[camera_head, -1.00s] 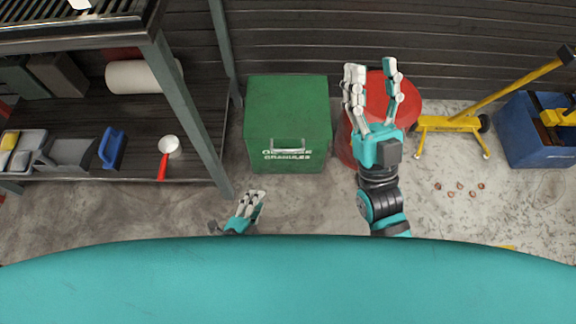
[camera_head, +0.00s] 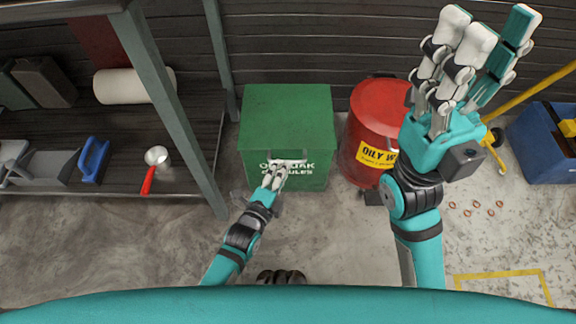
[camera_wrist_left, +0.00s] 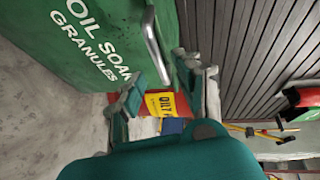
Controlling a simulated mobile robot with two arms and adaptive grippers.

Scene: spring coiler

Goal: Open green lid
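The green box (camera_head: 308,180) of oil-soak granules stands against the back wall, its flat green lid (camera_head: 287,118) down and shut. A metal handle (camera_head: 291,161) sits on its front and also shows in the left wrist view (camera_wrist_left: 152,42). My left gripper (camera_head: 276,172) is at the handle, partly covering it and the white lettering. In the left wrist view its fingers (camera_wrist_left: 168,68) are spread apart near the handle's end; I cannot tell whether they touch it. My right gripper (camera_head: 478,50) is raised to the right, fingers apart and empty.
A red oily-waste drum (camera_head: 372,118) stands just right of the box. A blue bin (camera_head: 545,150) and yellow stand (camera_head: 525,92) are right.

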